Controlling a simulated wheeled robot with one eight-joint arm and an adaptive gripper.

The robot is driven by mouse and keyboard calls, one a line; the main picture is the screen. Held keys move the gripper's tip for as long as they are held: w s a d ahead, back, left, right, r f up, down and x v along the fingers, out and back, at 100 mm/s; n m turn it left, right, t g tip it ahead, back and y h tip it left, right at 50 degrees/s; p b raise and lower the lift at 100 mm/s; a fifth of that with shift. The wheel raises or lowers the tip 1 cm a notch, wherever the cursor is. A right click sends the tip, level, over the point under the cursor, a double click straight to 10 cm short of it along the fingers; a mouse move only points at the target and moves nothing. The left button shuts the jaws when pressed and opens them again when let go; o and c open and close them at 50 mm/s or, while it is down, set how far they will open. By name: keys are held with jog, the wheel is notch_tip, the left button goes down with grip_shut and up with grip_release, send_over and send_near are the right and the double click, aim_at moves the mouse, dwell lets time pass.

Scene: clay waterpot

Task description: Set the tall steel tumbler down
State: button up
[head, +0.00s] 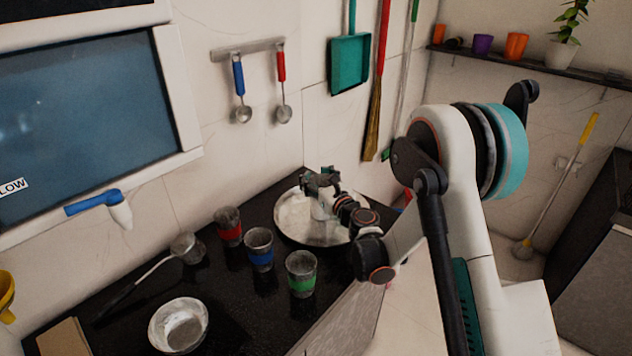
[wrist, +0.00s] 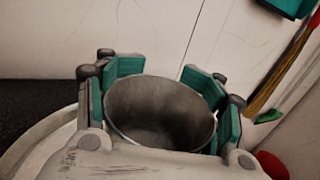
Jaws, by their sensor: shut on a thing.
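My gripper (head: 322,182) is over the round steel tray (head: 290,222) at the back corner of the black counter. In the wrist view my gripper (wrist: 165,95) has its teal-padded fingers on both sides of a grey steel tumbler (wrist: 160,110), shut on it. The tumbler's open mouth faces the wrist camera and looks empty. In the head view the tumbler (head: 321,211) shows only partly below my fingers, within the tray's outline. Whether its base touches the tray is hard to tell.
Cups with red (head: 228,227), blue (head: 259,249) and green (head: 301,274) bands stand left of the tray. A ladle (head: 186,248) and a metal bowl (head: 178,326) lie further left. The wall is close behind the tray; the counter's front edge is near my arm.

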jog(key=shift+f, duration=0.15)
jog(key=o, duration=1.6)
jog(key=shift+c, duration=0.2)
jog(key=shift+o, duration=0.5)
